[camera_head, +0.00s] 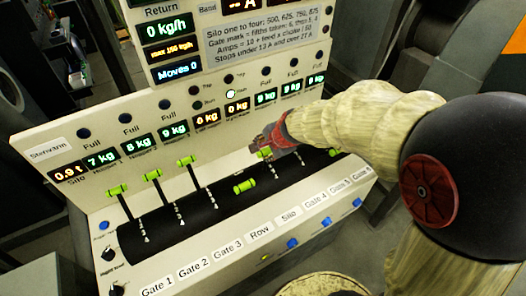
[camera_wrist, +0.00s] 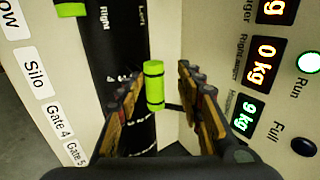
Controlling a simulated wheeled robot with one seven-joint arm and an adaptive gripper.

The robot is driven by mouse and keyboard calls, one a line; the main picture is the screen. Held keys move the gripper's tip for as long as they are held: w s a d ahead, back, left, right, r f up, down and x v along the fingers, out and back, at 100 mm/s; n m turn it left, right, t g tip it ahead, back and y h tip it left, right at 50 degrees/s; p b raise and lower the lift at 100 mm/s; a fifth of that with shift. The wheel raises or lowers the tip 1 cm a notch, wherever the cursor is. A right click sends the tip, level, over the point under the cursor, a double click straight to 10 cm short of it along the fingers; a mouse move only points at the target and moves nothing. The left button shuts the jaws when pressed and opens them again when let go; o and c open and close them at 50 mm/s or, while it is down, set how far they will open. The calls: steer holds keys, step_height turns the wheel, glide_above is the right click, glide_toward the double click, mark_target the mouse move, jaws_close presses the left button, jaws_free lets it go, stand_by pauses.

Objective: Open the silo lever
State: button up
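The silo lever has a lime-green crossbar handle (camera_head: 265,152) in line with the Silo label (camera_head: 288,214). In the wrist view its green handle (camera_wrist: 154,85) stands upright between my fingers, with gaps on both sides. My gripper (camera_head: 268,148) reaches from the right to the lever and partly hides it; in the wrist view my gripper (camera_wrist: 165,95) is open, its fingers apart on either side of the handle. I see no contact. The lever's thin dark shaft goes to the right in the wrist view.
Row's green handle (camera_head: 244,186) lies close by, tilted to the front. Gate 1 (camera_head: 117,190), Gate 2 (camera_head: 152,174) and Gate 3 (camera_head: 186,160) levers stand to the left. My arm hides much of the right-hand levers. The upright display panel (camera_head: 95,145) rises behind.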

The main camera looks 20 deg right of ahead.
steer(key=v, duration=1.1)
steer(key=shift+s, duration=0.3)
steer(key=shift+a+r, duration=0.1)
steer(key=shift+a, duration=0.05)
steer(key=shift+c, duration=0.3)
